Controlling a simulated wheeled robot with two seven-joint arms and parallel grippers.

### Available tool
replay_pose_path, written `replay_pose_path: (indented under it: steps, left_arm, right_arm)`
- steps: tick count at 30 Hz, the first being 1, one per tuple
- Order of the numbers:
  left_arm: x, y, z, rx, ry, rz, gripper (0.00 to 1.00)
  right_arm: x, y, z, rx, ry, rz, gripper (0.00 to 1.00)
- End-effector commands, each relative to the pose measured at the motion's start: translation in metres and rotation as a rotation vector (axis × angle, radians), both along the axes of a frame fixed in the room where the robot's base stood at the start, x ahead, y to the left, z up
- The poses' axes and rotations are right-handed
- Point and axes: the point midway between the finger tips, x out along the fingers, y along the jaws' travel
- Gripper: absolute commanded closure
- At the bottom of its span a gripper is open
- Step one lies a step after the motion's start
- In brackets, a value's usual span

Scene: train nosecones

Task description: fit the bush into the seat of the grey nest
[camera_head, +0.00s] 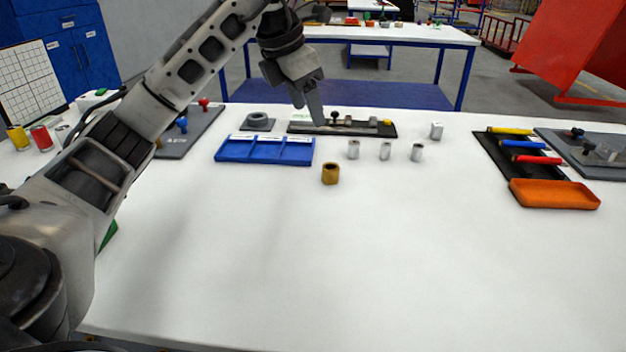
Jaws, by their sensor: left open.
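A brass-coloured hollow bush (331,174) stands upright on the white table, right of the blue tray. A grey nest (258,122) with a round raised seat lies behind the blue tray. My left gripper (309,108) reaches over the back of the table with its fingers pointing down. It is open and holds nothing that I can see. It is above and behind the bush and to the right of the nest, near the black strip (342,129). My right gripper is not in view.
A blue three-part tray (264,151) lies in front of the nest. Several small grey cylinders (385,151) stand right of the bush. An orange tray (555,194) and a black rack (506,150) with coloured rods are at the right. The table's front middle is clear.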

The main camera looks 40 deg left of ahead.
Motion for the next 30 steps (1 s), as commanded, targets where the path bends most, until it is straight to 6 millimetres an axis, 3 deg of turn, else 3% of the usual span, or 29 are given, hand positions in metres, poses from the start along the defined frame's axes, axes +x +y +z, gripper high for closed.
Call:
replay_pose_path:
  steps: [3, 8, 19, 30]
  left_arm:
    - [0.0, -0.005, 0.002, -0.054, -0.011, 0.12, 0.43]
    - [0.003, -0.008, -0.006, -0.078, -0.01, 0.172, 0.43]
    - [0.03, -0.014, -0.076, -0.078, -0.009, 0.171, 0.43]
    - [0.042, -0.016, -0.102, -0.076, -0.011, 0.171, 0.43]
  right_arm:
    - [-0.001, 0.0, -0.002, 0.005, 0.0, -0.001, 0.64]
    - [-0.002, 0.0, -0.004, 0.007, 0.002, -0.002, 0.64]
    - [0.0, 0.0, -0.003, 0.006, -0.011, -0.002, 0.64]
    - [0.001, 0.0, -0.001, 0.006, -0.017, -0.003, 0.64]
